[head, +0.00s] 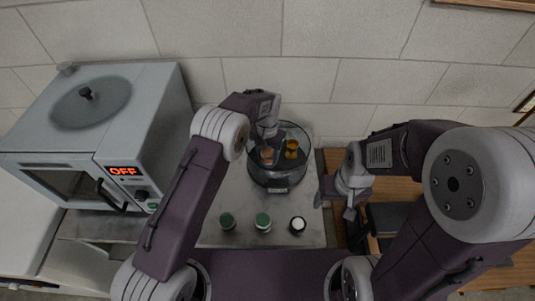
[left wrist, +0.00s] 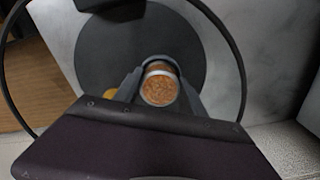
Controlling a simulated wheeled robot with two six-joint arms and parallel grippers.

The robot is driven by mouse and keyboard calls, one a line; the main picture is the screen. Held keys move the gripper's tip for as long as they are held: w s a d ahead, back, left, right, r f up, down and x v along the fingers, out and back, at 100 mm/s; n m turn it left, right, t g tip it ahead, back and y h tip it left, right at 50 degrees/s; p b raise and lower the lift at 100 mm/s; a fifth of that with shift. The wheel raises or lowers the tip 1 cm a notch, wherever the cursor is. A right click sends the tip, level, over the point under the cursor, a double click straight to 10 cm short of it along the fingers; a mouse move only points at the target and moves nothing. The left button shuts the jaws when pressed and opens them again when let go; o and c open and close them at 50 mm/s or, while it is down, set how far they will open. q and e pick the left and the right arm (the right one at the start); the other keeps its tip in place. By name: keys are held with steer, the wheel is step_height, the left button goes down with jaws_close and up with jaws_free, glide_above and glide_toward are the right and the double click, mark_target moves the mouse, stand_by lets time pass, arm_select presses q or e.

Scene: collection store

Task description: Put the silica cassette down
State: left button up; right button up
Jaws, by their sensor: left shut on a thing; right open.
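The silica cassette, a short cylinder with a pale metal rim and orange-brown granules (left wrist: 160,88), sits between the fingers of my left gripper (left wrist: 158,84) in the left wrist view. In the head view my left gripper (head: 267,149) reaches down inside a round glass vessel with a dark base (head: 277,182), holding the cassette (head: 267,157). Whether the cassette touches the base is hard to tell. A small amber item (head: 291,148) stands beside it to the right, partly showing in the left wrist view (left wrist: 110,92). My right gripper (head: 334,205) is open and empty, right of the vessel.
A grey oven (head: 95,130) with a red OFF display stands at left. A wooden surface (head: 332,160) lies at right.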

mark_target(269, 153)
arm_select(q)
steer(key=shift+s+f, duration=0.15)
steer(key=shift+f, duration=0.1)
steer(key=o, duration=1.3)
steer(key=shift+o, duration=0.5)
steer(key=shift+a+f, duration=0.15)
steer(key=shift+s, duration=0.1)
steer(key=shift+s+f, duration=0.1)
steer(key=r, duration=0.3)
steer(key=w+r, duration=0.1)
steer(key=r, duration=0.1)
steer(key=shift+d+b, duration=0.3)
steer(key=shift+d, duration=0.05)
step_height(269, 153, up, 9)
steer(key=shift+a+f, duration=0.15)
steer(key=shift+f, duration=0.05)
